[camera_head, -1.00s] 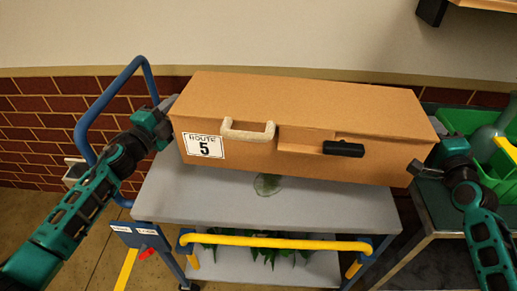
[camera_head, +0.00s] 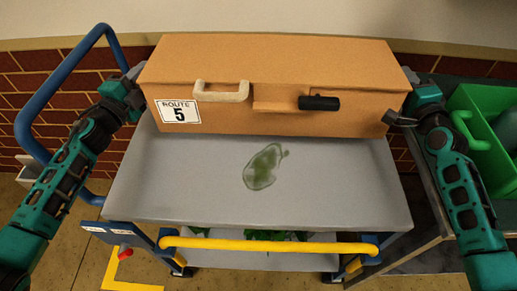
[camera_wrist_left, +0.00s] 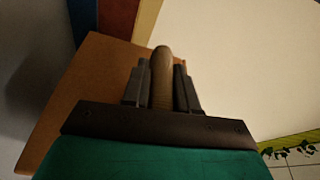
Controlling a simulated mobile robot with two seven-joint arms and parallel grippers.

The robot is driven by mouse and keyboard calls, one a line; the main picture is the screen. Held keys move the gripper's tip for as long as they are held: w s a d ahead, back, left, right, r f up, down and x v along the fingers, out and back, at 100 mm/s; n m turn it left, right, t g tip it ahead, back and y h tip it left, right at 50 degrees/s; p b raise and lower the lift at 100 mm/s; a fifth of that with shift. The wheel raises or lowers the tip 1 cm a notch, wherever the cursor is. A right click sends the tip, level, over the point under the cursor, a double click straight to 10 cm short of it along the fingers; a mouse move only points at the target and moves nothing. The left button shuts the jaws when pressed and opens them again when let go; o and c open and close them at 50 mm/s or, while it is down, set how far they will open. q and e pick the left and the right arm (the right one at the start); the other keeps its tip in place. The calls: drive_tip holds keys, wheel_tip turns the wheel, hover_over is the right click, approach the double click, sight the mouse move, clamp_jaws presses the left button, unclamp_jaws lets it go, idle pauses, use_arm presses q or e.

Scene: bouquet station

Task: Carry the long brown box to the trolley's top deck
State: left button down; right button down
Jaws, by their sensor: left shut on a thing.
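The long brown box (camera_head: 275,70) spans the back part of the trolley's grey top deck (camera_head: 340,190), roughly level; I cannot tell whether it touches the deck. Its front has a pale handle (camera_head: 221,92), a black handle (camera_head: 319,103) and a "ROUTE 5" label (camera_head: 179,111). My left gripper (camera_head: 135,82) is at the box's left end. In the left wrist view its fingers (camera_wrist_left: 161,88) are shut on a brownish end handle (camera_wrist_left: 162,65) of the box. My right gripper (camera_head: 403,112) is at the right end; its grip is hidden.
A green wet patch (camera_head: 263,167) lies on the deck in front of the box. A blue rail (camera_head: 35,110) rises at the trolley's left, and a yellow bar (camera_head: 270,244) runs along its front. A table with a green crate (camera_head: 485,150) stands close on the right. A wall is behind.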

use_arm(q)
drive_tip(key=shift+f, duration=0.4)
use_arm(e)
drive_tip(key=shift+f, duration=0.4)
